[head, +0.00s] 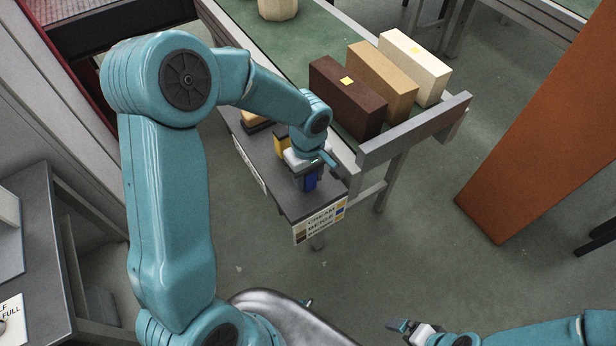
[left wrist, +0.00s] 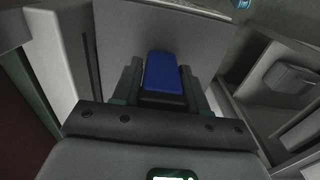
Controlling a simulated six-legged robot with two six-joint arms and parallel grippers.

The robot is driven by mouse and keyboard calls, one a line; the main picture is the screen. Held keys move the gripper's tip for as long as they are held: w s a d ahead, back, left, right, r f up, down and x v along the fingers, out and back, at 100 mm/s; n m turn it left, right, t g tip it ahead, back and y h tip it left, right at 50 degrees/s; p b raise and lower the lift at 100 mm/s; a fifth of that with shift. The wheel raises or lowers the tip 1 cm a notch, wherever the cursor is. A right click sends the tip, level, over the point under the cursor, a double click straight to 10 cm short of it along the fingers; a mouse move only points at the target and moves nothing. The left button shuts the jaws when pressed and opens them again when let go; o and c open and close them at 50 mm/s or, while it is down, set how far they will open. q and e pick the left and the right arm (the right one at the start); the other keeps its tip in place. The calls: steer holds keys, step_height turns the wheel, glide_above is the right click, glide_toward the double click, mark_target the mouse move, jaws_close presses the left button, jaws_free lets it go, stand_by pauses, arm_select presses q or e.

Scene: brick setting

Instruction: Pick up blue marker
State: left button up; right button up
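The blue marker (head: 310,183) is a small, blocky blue piece at the front part of a narrow dark shelf. It also shows in the left wrist view (left wrist: 161,71), with a black part at its near end. My left gripper (head: 309,174) reaches down over it from above. Its fingers lie close against both sides of the marker and look shut on it. I cannot tell whether the marker still touches the shelf. My right gripper (head: 402,327) is low in the head view, away from the shelf; its finger gap is not clear.
A yellow and dark piece (head: 282,144) stands just behind my left gripper on the dark shelf (head: 297,203). A labelled sign (head: 320,220) hangs at its front. Dark brown (head: 347,96), tan (head: 382,80) and cream (head: 414,66) boxes stand on the green conveyor. An orange post (head: 545,130) rises at right.

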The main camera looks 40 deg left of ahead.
arm_select(q)
steer(key=shift+a, duration=0.1)
steer(key=shift+c, duration=0.7)
step_height(320, 180, up, 20)
steer(key=shift+p, duration=0.4)
steer(key=o, duration=0.5)
steer(key=shift+c, duration=1.4)
steer(key=shift+w, duration=0.1)
steer(key=shift+w+m, duration=0.1)
steer(key=shift+m, duration=0.2)
